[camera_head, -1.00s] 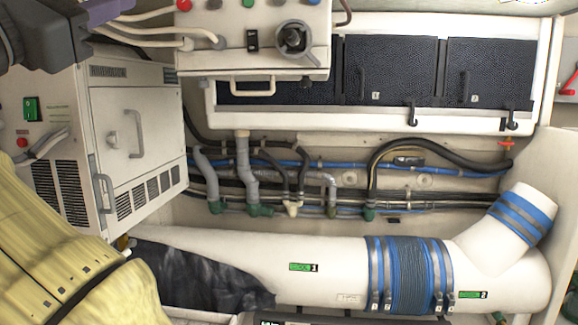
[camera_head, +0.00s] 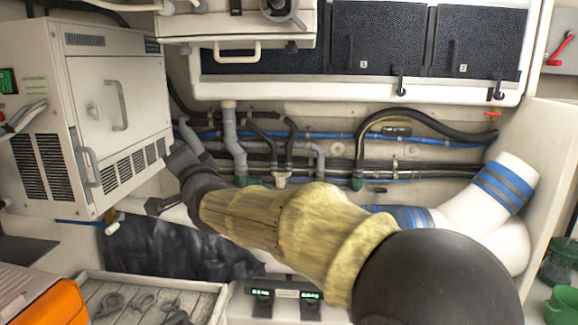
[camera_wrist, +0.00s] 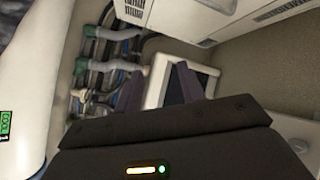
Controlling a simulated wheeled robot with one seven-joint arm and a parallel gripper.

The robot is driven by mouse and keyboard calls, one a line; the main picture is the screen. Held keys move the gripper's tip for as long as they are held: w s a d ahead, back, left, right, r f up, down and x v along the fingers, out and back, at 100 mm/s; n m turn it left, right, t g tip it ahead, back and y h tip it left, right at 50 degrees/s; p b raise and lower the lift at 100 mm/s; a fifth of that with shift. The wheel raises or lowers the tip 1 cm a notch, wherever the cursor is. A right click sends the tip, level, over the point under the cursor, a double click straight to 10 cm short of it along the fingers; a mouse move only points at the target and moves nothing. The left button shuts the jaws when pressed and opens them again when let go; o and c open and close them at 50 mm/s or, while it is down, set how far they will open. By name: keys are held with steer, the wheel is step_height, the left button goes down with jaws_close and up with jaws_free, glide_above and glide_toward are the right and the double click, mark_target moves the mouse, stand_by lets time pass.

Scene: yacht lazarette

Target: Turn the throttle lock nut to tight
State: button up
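A grey round fitting with a dark centre (camera_head: 283,12) sits on the front of the white control box at the top of the head view, cut by the picture's edge. It may be the throttle lock nut, but I cannot confirm this. My gripper (camera_head: 166,183) is in front of the white cabinet's right side, below and left of the fitting. In the wrist view, its two dark fingers (camera_wrist: 158,88) stand apart with nothing held between them. A pale boxy surface shows beyond them. I cannot make out the nut in the wrist view.
The white control box (camera_head: 240,30) overhangs the pipes (camera_head: 232,150). A white cabinet (camera_head: 90,110) with handles stands left. My arm crosses in front of the large white duct (camera_head: 490,205). A tray (camera_head: 105,290) of small parts and an orange case (camera_head: 50,305) lie low left.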

steer(key=s+d+f+n+g+h, duration=0.2)
steer(key=d+f+g+h, duration=0.1)
steer(key=d+f, duration=0.85)
steer(key=s+d+f+n+g+h, duration=0.2)
steer(key=d+f+g+h, duration=0.1)
steer(key=d+f, duration=0.8)
steer(key=s+d+f+g+h, duration=0.1)
steer(key=s+d+f+g, duration=0.2)
steer(key=s+d+f, duration=0.4)
steer(key=s+d+f+n+g+h, duration=0.1)
steer(key=s+d+f+g+h, duration=0.1)
steer(key=s+d+f+g, duration=0.2)
steer(key=s+d+f, duration=0.3)
steer(key=s+f, duration=0.1)
steer(key=s, duration=0.3)
steer(key=shift+s+g+h, duration=0.3)
steer(key=shift+s, duration=0.1)
steer(key=shift+w+d+f, duration=0.1)
